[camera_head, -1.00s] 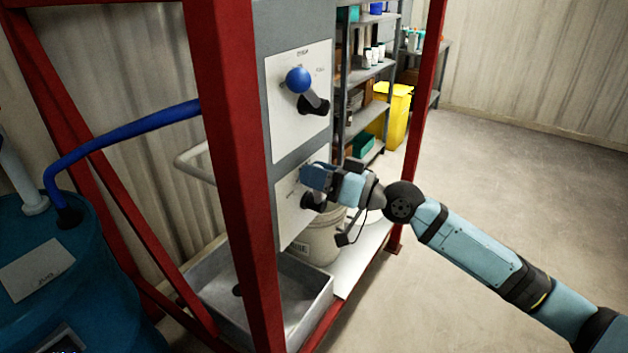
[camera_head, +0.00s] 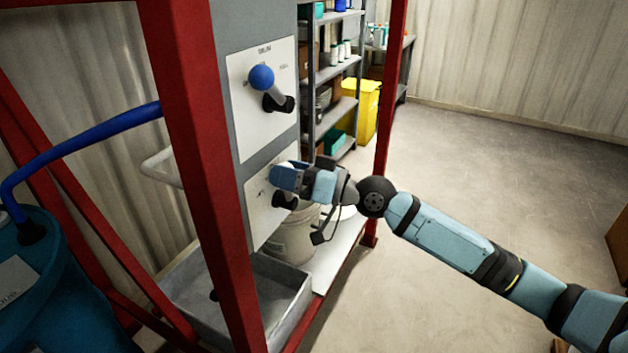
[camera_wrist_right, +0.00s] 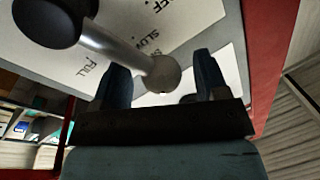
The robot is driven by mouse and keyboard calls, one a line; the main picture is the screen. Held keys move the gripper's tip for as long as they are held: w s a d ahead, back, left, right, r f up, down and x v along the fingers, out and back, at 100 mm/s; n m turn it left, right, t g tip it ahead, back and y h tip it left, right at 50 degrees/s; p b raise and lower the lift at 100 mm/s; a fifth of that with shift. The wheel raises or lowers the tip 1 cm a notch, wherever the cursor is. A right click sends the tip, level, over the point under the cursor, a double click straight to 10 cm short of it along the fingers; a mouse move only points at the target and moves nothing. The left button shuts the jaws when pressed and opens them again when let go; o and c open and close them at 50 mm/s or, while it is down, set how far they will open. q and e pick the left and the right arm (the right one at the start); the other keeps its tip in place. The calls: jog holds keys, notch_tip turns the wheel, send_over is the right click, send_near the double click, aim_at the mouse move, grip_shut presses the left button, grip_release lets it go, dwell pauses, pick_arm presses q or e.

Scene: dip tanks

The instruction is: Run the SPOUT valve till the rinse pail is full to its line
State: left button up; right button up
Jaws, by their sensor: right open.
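My right gripper (camera_head: 285,177) is at the lower valve on the grey panel, in front of its white label plate (camera_head: 262,222). In the right wrist view, the valve's lever (camera_wrist_right: 118,48) runs from a black hub to a pale ball knob (camera_wrist_right: 163,75). The knob lies between the two open fingers. The lever appears to pass between the printed FULL and SLOW marks. The pale pail (camera_head: 291,240) stands below and behind the gripper; its inside, level and line are hidden. My left gripper is out of view.
An upper valve with a blue knob (camera_head: 261,77) sits above, marked DRUM. A red frame post (camera_head: 195,150) stands close to the left of the panel. A metal basin (camera_head: 275,300) lies below, and a blue drum (camera_head: 40,290) at left.

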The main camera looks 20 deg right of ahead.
pick_arm(q)
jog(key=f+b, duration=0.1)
jog(key=b, duration=0.1)
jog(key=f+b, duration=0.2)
jog(key=b, duration=0.1)
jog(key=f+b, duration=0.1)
jog(key=b, duration=0.2)
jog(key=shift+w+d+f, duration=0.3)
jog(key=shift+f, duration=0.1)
pick_arm(e)
jog(key=v, duration=1.3)
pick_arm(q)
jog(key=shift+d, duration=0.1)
pick_arm(e)
jog(key=shift+s+f, duration=0.1)
